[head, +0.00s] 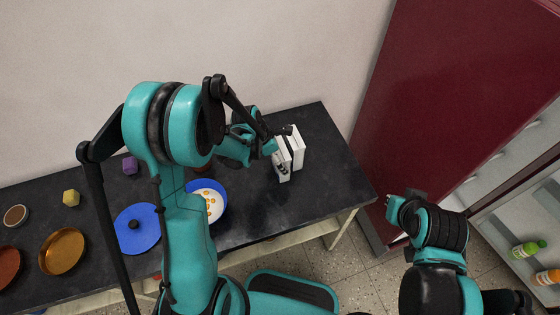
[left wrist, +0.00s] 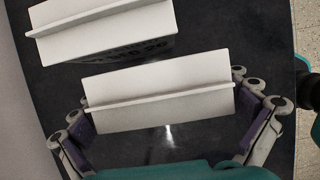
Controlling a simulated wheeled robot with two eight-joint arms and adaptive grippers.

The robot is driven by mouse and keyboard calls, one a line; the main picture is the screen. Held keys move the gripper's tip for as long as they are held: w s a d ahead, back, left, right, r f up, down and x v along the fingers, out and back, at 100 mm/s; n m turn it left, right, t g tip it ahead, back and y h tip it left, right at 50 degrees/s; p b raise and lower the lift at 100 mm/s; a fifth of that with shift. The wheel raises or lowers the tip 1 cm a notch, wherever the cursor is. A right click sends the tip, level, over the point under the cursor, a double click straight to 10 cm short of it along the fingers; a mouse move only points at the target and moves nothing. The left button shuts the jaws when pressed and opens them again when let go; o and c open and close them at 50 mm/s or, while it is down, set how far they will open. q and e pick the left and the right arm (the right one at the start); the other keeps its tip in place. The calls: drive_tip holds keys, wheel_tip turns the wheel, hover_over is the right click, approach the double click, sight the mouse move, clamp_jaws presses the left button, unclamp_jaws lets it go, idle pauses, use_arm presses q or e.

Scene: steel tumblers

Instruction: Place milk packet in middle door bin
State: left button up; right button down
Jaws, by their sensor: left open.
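Two white milk packets with ridged tops stand side by side at the right end of the dark counter: a near one (head: 281,165) and a far one (head: 298,148). In the left wrist view the near packet (left wrist: 160,92) lies between the fingers of my left gripper (left wrist: 168,125), one at each end. The far packet (left wrist: 105,32) is beyond them. The left gripper is open; in the head view (head: 277,147) it is partly hidden at the packets. The open fridge door (head: 492,212) at the right has bins; the middle one is not clearly distinguishable. My right gripper is not seen.
The dark red fridge (head: 440,100) stands right of the counter (head: 330,180). A green bottle (head: 528,248) and an orange bottle (head: 548,277) sit in the door.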

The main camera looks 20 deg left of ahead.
use_arm(q)
drive_tip(key=shift+r, duration=0.15)
drive_tip(key=shift+c, duration=0.9)
drive_tip(key=c, duration=1.4)
drive_tip(key=shift+r, duration=0.1)
